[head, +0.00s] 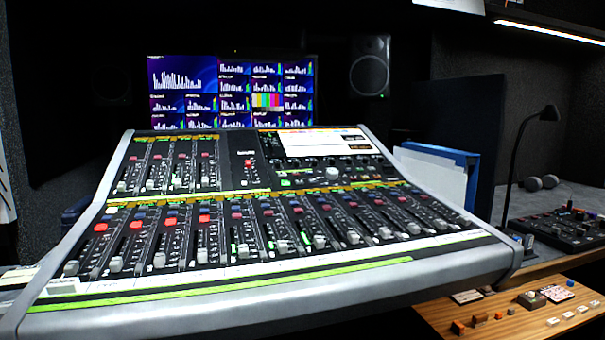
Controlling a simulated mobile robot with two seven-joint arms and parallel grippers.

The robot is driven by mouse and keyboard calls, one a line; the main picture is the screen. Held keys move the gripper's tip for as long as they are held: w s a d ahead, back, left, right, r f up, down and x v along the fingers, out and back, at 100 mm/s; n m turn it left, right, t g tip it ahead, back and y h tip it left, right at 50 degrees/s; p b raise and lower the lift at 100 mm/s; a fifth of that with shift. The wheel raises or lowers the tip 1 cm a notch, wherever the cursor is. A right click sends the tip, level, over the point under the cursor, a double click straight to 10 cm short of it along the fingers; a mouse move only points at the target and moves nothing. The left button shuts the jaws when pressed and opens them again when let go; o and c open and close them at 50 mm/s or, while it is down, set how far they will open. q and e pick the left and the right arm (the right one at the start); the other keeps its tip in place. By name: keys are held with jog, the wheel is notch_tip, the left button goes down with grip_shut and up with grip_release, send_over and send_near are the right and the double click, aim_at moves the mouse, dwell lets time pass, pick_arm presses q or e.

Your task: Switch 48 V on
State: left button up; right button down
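A large mixing console (270,285) fills the middle of the head view, tilted towards me. Its rows of faders (160,260) carry red, blue and dark buttons above them. A single red button (248,163) shows in the upper middle section, and a small screen (325,141) is lit at the top right. I cannot read any 48 V label, so I cannot tell which control is the 48 V switch. Neither of my grippers is in view.
A wooden surface (480,306) at the lower right bears several small parts. Blue and white folders (440,165) stand beside the console. A desk lamp (548,113) and a smaller control panel (568,228) are at the right. A monitor (232,92) and a speaker (369,75) stand behind.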

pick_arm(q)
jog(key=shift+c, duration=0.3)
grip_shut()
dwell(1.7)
